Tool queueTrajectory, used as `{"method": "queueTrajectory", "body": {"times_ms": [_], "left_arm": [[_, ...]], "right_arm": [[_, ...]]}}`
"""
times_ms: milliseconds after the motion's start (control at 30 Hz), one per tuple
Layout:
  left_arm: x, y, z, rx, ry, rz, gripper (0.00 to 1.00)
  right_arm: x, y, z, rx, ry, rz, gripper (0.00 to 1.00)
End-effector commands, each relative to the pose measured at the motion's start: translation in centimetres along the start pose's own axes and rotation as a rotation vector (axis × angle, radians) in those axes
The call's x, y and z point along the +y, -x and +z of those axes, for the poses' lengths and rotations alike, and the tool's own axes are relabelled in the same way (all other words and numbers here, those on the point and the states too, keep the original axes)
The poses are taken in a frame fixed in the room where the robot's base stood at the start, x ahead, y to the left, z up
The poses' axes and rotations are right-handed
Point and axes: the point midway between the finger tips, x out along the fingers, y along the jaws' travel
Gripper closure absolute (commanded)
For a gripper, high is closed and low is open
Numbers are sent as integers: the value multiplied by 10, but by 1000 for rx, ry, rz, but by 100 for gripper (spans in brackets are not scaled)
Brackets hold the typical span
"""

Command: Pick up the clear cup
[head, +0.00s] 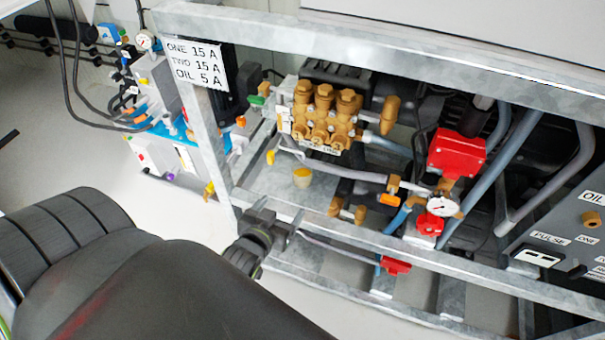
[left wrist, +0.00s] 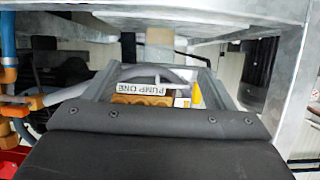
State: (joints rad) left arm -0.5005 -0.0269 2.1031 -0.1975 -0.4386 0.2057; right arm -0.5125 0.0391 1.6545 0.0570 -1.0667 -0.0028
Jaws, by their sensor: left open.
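The clear cup (head: 302,177) is small, see-through and holds something yellow-orange. It stands upright on the metal frame's floor below the brass pump (head: 325,112) in the head view. My left gripper (head: 278,213) is open at the frame's lower front rail, short of the cup and a little to its lower left. Its jaws are apart and nothing shows between them in the head view. In the left wrist view my left gripper (left wrist: 160,75) frames the "PUMP ONE" label (left wrist: 145,88). I cannot make out the cup for sure there. My right gripper is not in view.
A galvanised frame (head: 217,150) surrounds the pump, with rails above and below. A grey hose (head: 345,173) runs just above and right of the cup. Red valves (head: 457,153) and a gauge (head: 442,206) are to the right. Free floor lies at the left.

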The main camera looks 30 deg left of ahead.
Motion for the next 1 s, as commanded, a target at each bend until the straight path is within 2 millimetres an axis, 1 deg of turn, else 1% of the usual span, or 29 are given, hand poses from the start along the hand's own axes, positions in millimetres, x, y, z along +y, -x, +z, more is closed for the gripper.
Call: {"method": "queueTrajectory", "body": {"times_ms": [33, 100, 167, 267, 367, 633, 800, 900, 1000], "left_arm": [[-1, 3, -8, 30, 6, -5, 23], [-2, 8, -19, 57, 12, -9, 23], [-2, 10, -26, 72, 15, -11, 23], [-2, 4, -31, 83, 16, -11, 23], [-2, -11, -33, 85, 14, -10, 23], [-3, -63, -36, 84, 14, -11, 23], [-4, -93, -38, 83, 14, -12, 23], [-4, -104, -39, 82, 16, -12, 23], [-4, -109, -40, 81, 16, -12, 23]], "right_arm": [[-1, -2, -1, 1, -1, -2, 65], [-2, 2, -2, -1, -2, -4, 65], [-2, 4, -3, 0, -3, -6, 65], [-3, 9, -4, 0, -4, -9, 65], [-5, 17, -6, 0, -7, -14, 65], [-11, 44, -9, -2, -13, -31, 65], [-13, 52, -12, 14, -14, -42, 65], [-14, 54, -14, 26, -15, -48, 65], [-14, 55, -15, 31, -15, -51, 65]]}}
